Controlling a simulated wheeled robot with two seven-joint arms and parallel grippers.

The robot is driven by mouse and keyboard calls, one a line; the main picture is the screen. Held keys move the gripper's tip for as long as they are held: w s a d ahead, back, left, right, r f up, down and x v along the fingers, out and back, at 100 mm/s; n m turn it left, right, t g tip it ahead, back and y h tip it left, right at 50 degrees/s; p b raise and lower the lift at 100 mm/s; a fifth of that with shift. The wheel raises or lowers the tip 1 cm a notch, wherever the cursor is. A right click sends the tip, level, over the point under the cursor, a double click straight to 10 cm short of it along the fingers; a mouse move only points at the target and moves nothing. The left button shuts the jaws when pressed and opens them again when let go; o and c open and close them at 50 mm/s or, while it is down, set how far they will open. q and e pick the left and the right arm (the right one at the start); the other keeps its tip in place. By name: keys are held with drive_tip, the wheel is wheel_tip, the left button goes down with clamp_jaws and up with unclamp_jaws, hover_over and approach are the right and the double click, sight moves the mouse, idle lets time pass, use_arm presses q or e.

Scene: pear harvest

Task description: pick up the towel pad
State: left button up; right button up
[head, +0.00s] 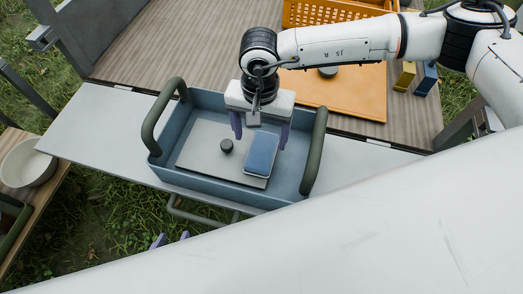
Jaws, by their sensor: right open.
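The towel pad (262,153), a blue rounded block with a pale edge, lies on a grey board (200,150) inside a blue-grey tray (180,120). My right gripper (260,135) points down over the tray. Its two purple fingers are apart, one to each side of the pad's far end, and it is empty. I cannot tell how high the fingertips are above the board.
The tray has dark green handles (165,112) at both ends and stands on a light grey shelf (100,130). Behind are an orange board (345,95), an orange crate (320,12) and small yellow and blue blocks. A white bowl (27,163) stands left.

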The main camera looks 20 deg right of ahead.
sight(262, 150)
drive_tip(key=f, duration=0.2)
drive_tip(key=s+f, duration=0.1)
drive_tip(key=shift+f, duration=0.95)
drive_tip(key=c, duration=1.2)
drive_tip(key=shift+o, duration=0.2)
wheel_tip(262, 150, up, 10)
